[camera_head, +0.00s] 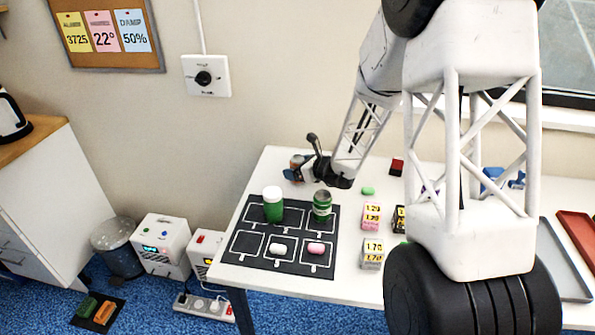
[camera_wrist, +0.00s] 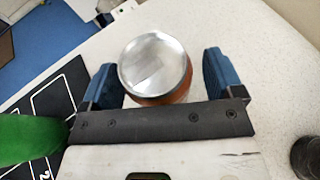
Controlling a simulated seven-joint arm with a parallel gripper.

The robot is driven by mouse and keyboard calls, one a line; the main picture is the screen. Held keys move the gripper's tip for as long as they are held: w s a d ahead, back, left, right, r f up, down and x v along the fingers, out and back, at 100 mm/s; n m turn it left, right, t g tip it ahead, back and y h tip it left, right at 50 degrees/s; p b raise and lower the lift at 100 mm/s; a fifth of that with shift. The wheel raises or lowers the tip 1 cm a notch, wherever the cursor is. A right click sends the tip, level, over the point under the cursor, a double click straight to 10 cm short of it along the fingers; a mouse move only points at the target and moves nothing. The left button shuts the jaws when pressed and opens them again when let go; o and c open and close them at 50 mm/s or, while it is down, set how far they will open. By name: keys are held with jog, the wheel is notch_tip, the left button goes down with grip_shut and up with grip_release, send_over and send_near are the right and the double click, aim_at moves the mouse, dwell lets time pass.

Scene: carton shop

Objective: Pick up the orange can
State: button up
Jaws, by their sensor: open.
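The orange can (camera_head: 296,161) stands at the back left of the white table, partly hidden by my gripper (camera_head: 299,169) in the head view. In the wrist view the can (camera_wrist: 155,65) shows its silver top and a strip of orange-brown side. My gripper (camera_wrist: 159,76) is open, with one blue finger on each side of the can.
A black marked mat (camera_head: 257,234) holds a green bottle with a white lid (camera_head: 272,206), a green can (camera_head: 322,207), a white item (camera_head: 278,248) and a pink item (camera_head: 316,249). The table's back-left edge is near the can.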

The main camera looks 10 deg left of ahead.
jog(key=c, duration=1)
jog(key=shift+r, duration=0.15)
jog(key=shift+r, duration=4.85)
